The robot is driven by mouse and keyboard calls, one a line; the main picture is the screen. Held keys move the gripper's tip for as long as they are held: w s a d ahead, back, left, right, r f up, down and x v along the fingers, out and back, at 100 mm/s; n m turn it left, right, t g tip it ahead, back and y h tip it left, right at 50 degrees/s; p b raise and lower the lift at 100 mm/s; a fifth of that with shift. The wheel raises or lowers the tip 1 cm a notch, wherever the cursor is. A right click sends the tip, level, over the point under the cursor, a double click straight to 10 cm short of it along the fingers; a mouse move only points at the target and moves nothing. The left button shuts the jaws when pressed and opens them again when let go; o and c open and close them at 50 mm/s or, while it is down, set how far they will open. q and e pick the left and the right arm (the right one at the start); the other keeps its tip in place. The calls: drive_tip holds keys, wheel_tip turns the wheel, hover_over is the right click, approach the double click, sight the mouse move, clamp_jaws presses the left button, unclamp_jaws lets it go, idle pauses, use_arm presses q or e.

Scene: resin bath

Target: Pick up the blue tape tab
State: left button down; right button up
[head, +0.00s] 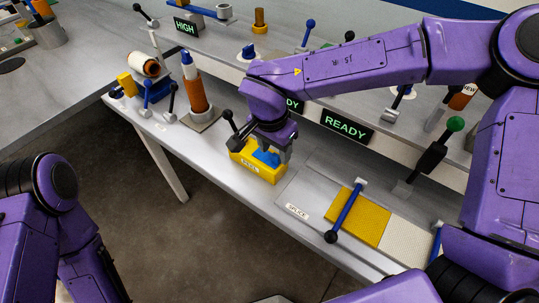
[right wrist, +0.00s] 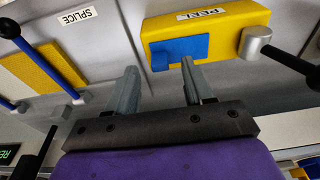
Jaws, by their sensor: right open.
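The blue tape tab (head: 266,158) lies on the yellow block labelled PEEL (head: 268,174). My right gripper (head: 272,153) is over this block, pointing down, with its fingers partly in front of the tab. In the right wrist view the tab (right wrist: 178,50) is a flat blue rectangle at the edge of the block. There the right gripper (right wrist: 159,66) is open and empty. One fingertip overlaps the tab's lower edge; the other is left of it. I cannot tell whether they touch. My left gripper is out of view; only its arm shows at lower left.
A black-knobbed lever (head: 231,122) stands by the PEEL block. To its right is a SPLICE station with a yellow pad (head: 364,224) and blue bar (head: 345,212). An orange bottle (head: 196,97) stands left. Green-lit READY signs (head: 347,126) line the shelf behind.

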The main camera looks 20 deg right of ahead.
drive_tip(key=shift+w+d+f, duration=0.1)
drive_tip(key=shift+w+f, duration=0.1)
drive_tip(key=shift+f, duration=0.3)
drive_tip(key=shift+w+f, duration=0.2)
drive_tip(key=shift+f, duration=0.3)
drive_tip(key=shift+s+r, duration=0.2)
drive_tip(key=shift+s, duration=0.2)
drive_tip(key=c, duration=0.5)
drive_tip(key=shift+w, duration=0.1)
clamp_jaws()
